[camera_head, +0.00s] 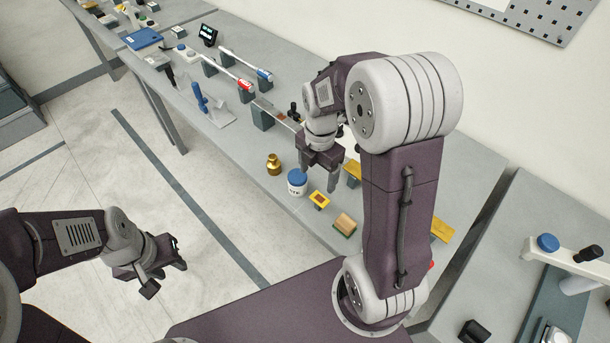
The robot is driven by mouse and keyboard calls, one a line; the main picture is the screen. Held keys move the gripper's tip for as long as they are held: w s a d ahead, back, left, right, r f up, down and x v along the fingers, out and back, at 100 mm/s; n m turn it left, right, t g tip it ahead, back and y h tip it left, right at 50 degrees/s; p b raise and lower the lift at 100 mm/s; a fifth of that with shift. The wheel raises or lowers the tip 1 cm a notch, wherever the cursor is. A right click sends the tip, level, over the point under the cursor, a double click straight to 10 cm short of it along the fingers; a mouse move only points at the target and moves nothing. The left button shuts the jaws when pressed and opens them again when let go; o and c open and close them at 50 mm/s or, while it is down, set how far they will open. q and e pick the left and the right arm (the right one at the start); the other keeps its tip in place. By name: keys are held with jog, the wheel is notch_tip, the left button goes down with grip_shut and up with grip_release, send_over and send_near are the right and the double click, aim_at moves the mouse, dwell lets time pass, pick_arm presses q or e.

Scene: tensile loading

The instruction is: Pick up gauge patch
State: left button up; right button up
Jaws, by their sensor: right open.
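A small yellow patch with a dark red square (319,199), which looks like the gauge patch, lies on the grey bench near its front edge, between a white jar with a blue lid and a wooden-topped block. My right gripper (318,181) is open and points down just above and behind the patch, with its fingers apart and nothing seen between them. Whether its fingers touch anything is not clear. My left gripper (162,276) hangs over the floor at the left, away from the bench; its finger gap is not clear.
The blue-lidded jar (297,183) and a brass weight (273,164) stand left of the patch. The wooden-topped block (344,224) is close on its right. My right arm hides part of the bench (465,165). Blue-handled tool (200,98) and rods on stands lie farther left.

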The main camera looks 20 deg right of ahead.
aim_at(318, 200)
jog(key=f, duration=0.1)
jog(key=s+f, duration=0.1)
jog(key=f, duration=0.1)
jog(key=shift+s+d, duration=0.2)
jog(key=shift+s, duration=0.15)
jog(key=shift+w+f, duration=0.25)
jog(key=shift+f, duration=0.05)
jog(key=shift+w+f, duration=0.1)
jog(key=shift+f, duration=0.15)
jog(key=f, duration=0.4)
jog(key=shift+s+a, duration=0.15)
jog(key=shift+s, duration=0.15)
jog(key=shift+w+f, duration=0.1)
jog(key=shift+f, duration=0.15)
jog(key=shift+w, duration=0.15)
pick_arm(q)
jog(key=shift+s+r, duration=0.3)
jog(key=shift+s, duration=0.35)
